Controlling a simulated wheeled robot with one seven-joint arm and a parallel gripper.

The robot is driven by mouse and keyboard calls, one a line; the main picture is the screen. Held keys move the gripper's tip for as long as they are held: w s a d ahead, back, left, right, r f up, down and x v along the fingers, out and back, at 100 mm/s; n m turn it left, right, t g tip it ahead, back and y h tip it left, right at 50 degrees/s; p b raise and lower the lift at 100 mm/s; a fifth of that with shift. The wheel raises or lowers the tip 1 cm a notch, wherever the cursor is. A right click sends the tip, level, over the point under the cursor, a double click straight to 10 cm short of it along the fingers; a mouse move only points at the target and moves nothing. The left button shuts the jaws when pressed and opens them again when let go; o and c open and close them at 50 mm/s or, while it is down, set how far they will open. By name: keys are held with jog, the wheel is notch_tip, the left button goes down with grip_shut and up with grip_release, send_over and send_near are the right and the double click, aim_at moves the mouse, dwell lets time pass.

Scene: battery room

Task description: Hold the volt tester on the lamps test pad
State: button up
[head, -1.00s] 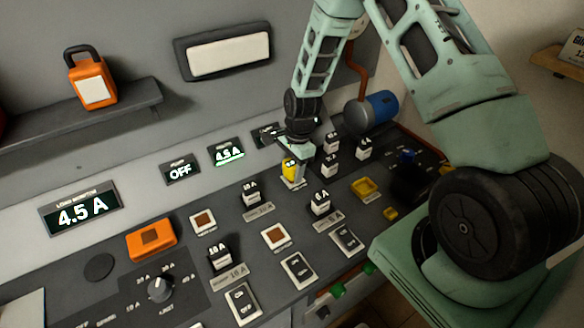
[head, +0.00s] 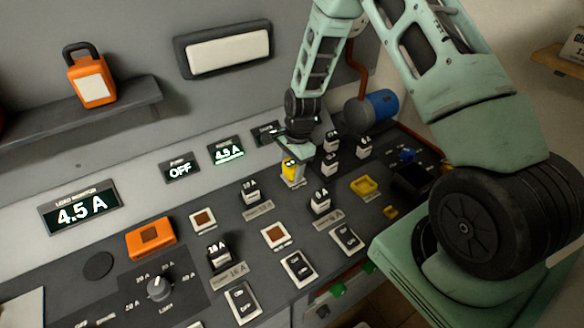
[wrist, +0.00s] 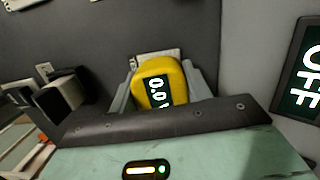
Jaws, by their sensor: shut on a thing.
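The yellow volt tester (head: 289,170) is held in my gripper (head: 297,168) over the back of the dark panel. In the wrist view the tester (wrist: 158,82) sits between the two grey fingers (wrist: 160,90), and its dark display starts with 0.0. A pale plate (wrist: 146,59) shows just past the tester's far end. In the head view a pale plate (head: 293,183) shows at the tester's lower end. I cannot read a label on it or tell whether the tester touches it.
Breakers stand close by: one (head: 251,192) to the left, one (head: 320,202) in front, and several to the right. A yellow tray (head: 365,187) lies to the right. An orange box (head: 150,238) and a knob (head: 159,288) are at the left.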

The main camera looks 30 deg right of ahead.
jog(key=shift+s, duration=0.1)
dwell(0.4)
jog(key=shift+r+p, duration=2.55)
jog(key=shift+r, duration=0.9)
